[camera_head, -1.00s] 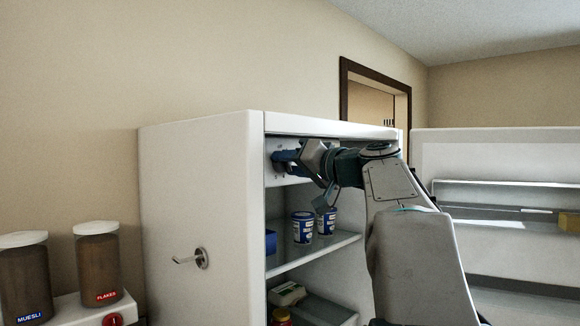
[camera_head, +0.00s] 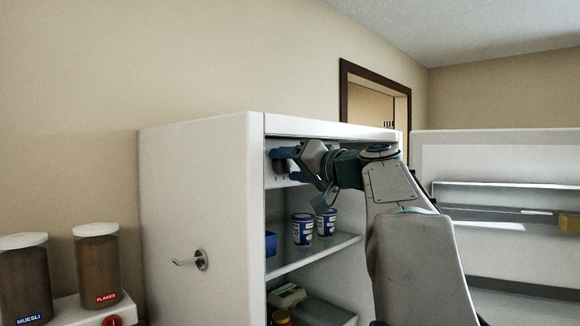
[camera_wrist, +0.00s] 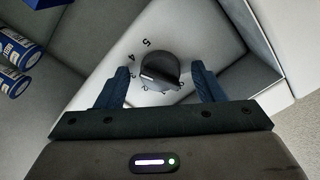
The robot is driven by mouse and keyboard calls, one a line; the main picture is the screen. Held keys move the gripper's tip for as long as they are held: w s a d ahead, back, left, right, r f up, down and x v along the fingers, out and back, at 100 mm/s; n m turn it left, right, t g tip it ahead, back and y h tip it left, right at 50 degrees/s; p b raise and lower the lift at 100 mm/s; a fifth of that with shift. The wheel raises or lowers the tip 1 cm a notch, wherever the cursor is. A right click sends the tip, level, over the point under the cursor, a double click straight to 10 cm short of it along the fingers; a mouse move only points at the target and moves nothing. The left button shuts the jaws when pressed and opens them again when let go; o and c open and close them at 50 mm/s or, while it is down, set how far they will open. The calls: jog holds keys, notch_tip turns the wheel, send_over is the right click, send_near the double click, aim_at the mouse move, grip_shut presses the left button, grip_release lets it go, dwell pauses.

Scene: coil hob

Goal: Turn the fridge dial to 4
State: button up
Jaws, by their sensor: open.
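The fridge dial (camera_wrist: 159,69) is a dark round knob with a raised grip, on a white panel in the wrist view. Printed numbers curve around its left and lower side; 5, 4 and 3 can be read. Which number the knob points to is hard to tell. My gripper (camera_wrist: 160,74) is open, one blue finger on each side of the dial, with gaps visible between knob and fingers.
The fridge (camera_head: 200,210) stands open, its door (camera_head: 500,150) swung to the right. Two blue-and-white tubs (camera_head: 302,230) stand on the shelf (camera_head: 330,248) below my gripper. A side wall of the fridge is close on the right in the wrist view. Jars (camera_head: 97,265) stand outside at left.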

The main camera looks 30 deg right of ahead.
jog(key=shift+s, duration=0.1)
jog(key=b+v, duration=0.3)
jog(key=v, duration=1)
jog(key=shift+s, duration=0.35)
jog(key=w+a+f+m+g+h, duration=0.1)
jog(key=a+f+g, duration=0.4)
jog(key=f, duration=0.7)
jog(key=w+a+f+g, duration=0.1)
jog(key=a+f+g, duration=0.2)
jog(key=a+f, duration=0.65)
jog(key=s+a+f+n+g+h, duration=0.1)
jog(key=s+f, duration=0.3)
jog(key=f, duration=0.5)
jog(key=s+a+f+n+g+h, duration=0.2)
jog(key=s+f, duration=0.3)
jog(key=f, duration=0.4)
jog(key=s+a+f+n+g+h, duration=0.1)
jog(key=s+a+f+g+h, duration=0.1)
jog(key=s+f, duration=0.3)
notch_tip(320, 180, down, 4)
jog(key=shift+s+a+f+n+g, duration=0.25)
jog(key=shift+a+n+g, duration=0.2)
jog(key=shift+g, duration=0.15)
